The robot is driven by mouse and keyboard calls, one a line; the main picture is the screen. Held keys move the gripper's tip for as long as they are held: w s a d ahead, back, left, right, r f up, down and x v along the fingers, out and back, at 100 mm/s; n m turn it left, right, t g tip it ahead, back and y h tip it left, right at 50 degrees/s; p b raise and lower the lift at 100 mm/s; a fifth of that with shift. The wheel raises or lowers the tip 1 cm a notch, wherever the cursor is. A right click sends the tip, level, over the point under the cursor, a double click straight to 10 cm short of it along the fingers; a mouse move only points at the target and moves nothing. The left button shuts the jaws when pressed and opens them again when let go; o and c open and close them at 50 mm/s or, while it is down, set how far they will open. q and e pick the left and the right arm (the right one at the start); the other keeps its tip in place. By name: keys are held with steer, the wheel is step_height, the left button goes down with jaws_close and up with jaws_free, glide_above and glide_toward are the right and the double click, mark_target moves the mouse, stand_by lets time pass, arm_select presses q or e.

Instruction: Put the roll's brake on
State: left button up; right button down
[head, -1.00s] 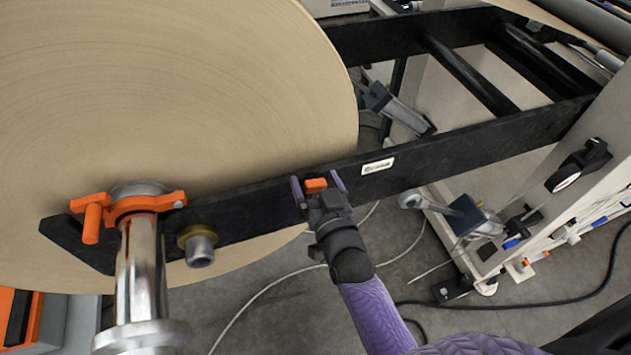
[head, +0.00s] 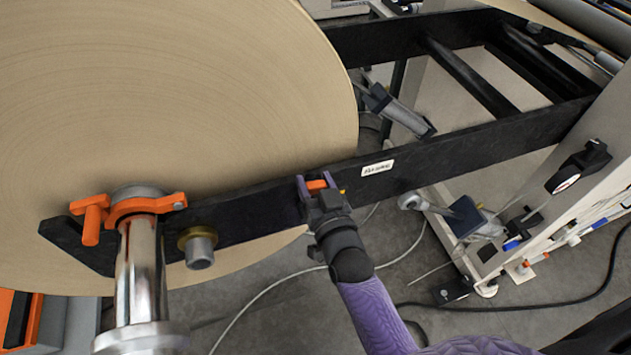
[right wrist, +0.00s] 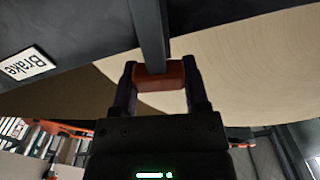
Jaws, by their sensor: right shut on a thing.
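The big kraft roll (head: 170,100) fills the left of the head view, on a steel shaft (head: 140,270) held by an orange clamp (head: 130,208) on the black arm (head: 440,148). A small orange brake handle (head: 317,184) is on this arm, beside a white label (head: 378,168). In the right wrist view the label (right wrist: 27,64) reads "Brake", and the orange handle (right wrist: 160,76) lies between the fingers at the end of a dark lever (right wrist: 148,30). My right gripper (head: 316,183) is shut on the handle. My left gripper is not in view.
A brass-collared stub (head: 198,246) sticks out of the black arm left of my gripper. A white machine frame (head: 560,170) stands at the right. Cables (head: 500,305) lie on the grey floor. An orange unit (head: 15,318) is at lower left.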

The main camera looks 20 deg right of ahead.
mark_target(344, 182)
steer(key=shift+d, duration=0.1)
steer(key=shift+d+f+m, duration=0.15)
steer(key=shift+d+m, duration=0.4)
steer(key=shift+m, duration=0.15)
steer(key=d+f+m, duration=0.1)
steer(key=m, duration=0.1)
steer(key=d+f+m+b, duration=0.1)
steer(key=d+m, duration=0.1)
steer(key=shift+w+d, duration=0.1)
steer(key=shift+d, duration=0.05)
steer(key=shift+d+f+m+b, duration=0.45)
steer(key=shift+d+f+m, duration=0.15)
steer(key=shift+m, duration=0.6)
steer(key=f+m+b, duration=0.1)
steer(key=d+m, duration=0.1)
steer(key=f+m+b, duration=0.1)
steer(key=shift+d+f+m+b, duration=0.25)
steer(key=shift+f+m+b, duration=0.05)
steer(key=shift+f+b, duration=0.05)
steer(key=f+m+b, duration=0.2)
steer(key=m+b, duration=0.1)
steer(key=shift+d+f, duration=0.35)
steer(key=shift+f+m+b, duration=0.35)
steer(key=shift+m, duration=0.35)
steer(key=shift+f, duration=0.1)
